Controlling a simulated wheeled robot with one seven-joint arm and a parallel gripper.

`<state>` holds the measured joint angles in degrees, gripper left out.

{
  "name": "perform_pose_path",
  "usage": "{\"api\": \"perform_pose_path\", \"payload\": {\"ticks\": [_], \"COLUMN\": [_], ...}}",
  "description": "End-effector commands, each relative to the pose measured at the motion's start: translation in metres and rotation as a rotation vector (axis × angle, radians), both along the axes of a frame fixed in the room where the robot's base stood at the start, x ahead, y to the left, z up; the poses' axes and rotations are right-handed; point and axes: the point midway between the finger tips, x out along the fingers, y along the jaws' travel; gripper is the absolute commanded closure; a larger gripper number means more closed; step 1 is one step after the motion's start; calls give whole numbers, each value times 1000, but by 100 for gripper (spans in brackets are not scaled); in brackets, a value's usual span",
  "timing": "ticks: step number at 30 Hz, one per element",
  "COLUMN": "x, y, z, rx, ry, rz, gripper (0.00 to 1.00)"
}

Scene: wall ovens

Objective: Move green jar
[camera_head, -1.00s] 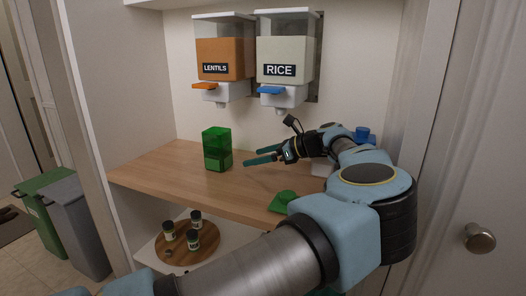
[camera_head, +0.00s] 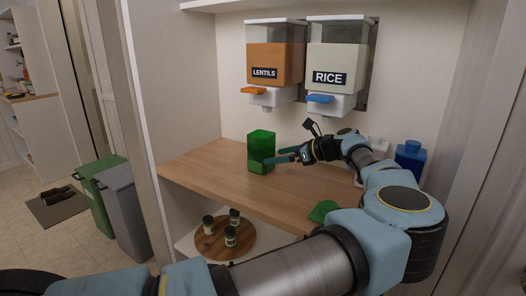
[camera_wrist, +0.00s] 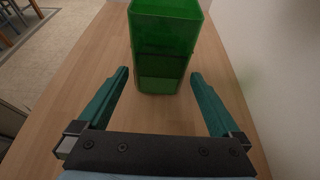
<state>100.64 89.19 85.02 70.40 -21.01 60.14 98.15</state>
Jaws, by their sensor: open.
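The green jar (camera_head: 261,152) is a translucent, square, open-topped container with darker contents low inside. It stands upright on the wooden shelf (camera_head: 205,169), below the lentils dispenser. In the wrist view the jar (camera_wrist: 163,45) stands ahead, centred between the fingers' lines. My gripper (camera_head: 285,155) is open and empty, with its teal fingers pointing at the jar from the right.
Lentils (camera_head: 275,60) and rice (camera_head: 335,68) dispensers hang above the shelf. A green lid (camera_head: 322,210) lies near the front edge. A blue-lidded container (camera_head: 410,158) stands at the right. Small jars sit on a round board (camera_head: 225,246) below. Bins (camera_head: 125,205) stand left.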

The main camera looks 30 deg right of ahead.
Motion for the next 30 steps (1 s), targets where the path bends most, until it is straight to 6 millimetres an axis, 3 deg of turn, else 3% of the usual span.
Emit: {"api": "perform_pose_path", "payload": {"ticks": [6, 12, 25, 30], "x": [36, 54, 60, 59], "y": [21, 30, 33, 33], "z": [3, -7, -12, -12], "rx": [2, 1, 0, 0], "ry": [-3, -1, 0, 0], "rz": [3, 1, -1, 0], "gripper": [0, 0, 0, 18]}}
